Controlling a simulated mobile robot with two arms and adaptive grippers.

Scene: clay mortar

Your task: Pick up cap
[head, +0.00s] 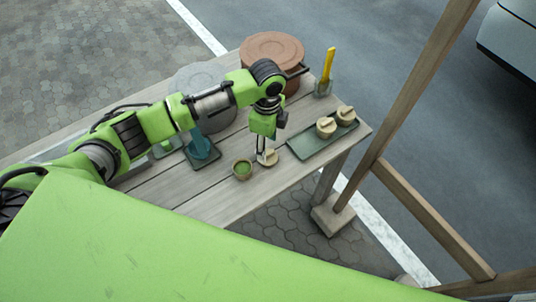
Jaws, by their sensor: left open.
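The cap appears to be the small round tan lid (270,159) lying on the wooden table near its front edge. My left gripper (262,150) points down directly at it, with its fingers open and their tips over or beside the cap. I cannot tell whether the fingers touch it. The gripper hides part of the cap. A small round clay pot (242,172) with green contents stands uncovered just left of the cap. My right gripper is not in view.
A dark green tray (306,147) on the wooden table (205,185) carries two lidded pots (326,127), (345,116). A yellow-handled tool stands in a small grey holder (322,89). A large reddish lidded pot (270,50) stands behind my arm. A wooden post (400,115) rises at right.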

